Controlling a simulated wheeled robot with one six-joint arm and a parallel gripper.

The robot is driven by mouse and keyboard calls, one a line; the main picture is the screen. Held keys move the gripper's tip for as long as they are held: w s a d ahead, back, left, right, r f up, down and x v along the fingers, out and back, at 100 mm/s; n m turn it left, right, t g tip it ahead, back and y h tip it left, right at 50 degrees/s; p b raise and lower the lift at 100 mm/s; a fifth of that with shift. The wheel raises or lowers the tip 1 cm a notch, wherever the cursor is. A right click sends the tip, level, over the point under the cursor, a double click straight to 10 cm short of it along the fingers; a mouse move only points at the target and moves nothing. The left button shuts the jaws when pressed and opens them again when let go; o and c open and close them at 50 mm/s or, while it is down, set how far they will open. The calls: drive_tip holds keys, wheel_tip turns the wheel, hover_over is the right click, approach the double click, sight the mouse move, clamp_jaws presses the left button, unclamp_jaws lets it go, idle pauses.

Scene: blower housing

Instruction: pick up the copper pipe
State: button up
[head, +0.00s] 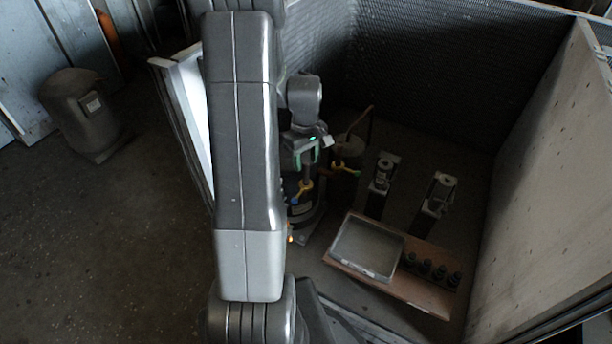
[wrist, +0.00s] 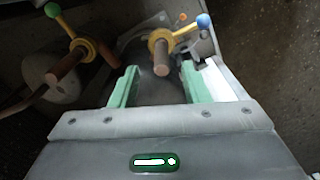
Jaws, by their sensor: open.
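My gripper (head: 306,158) is open, its two green fingers pointing down into the enclosure. In the wrist view, the gripper (wrist: 158,80) has a short copper pipe stub (wrist: 161,64) with a yellow collar and a blue-tipped handle between and just beyond its fingertips. I see no contact. A second copper pipe (wrist: 68,67), with a yellow collar and a green-tipped handle, lies to the left, outside the fingers. In the head view, a thin copper-coloured pipe (head: 360,124) rises behind the gripper. I cannot tell which of these is the named pipe.
A brown board (head: 425,302) carries a clear-topped tray (head: 366,247) and several dark cylinders. Two small fixtures (head: 382,175) (head: 438,195) stand behind it. A concrete panel (head: 545,180) and dark mesh wall (head: 430,70) bound the enclosure. A grey canister (head: 85,112) stands outside; floor beside it is clear.

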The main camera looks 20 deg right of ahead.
sight(306, 176)
drive_tip(key=f, duration=0.2)
drive_tip(key=f+b, duration=0.1)
drive_tip(key=f, duration=0.1)
drive_tip(key=shift+s+f, duration=0.2)
drive_tip(key=shift+f, duration=0.05)
drive_tip(key=shift+c, duration=0.4)
clamp_jaws()
drive_tip(key=shift+r, duration=0.15)
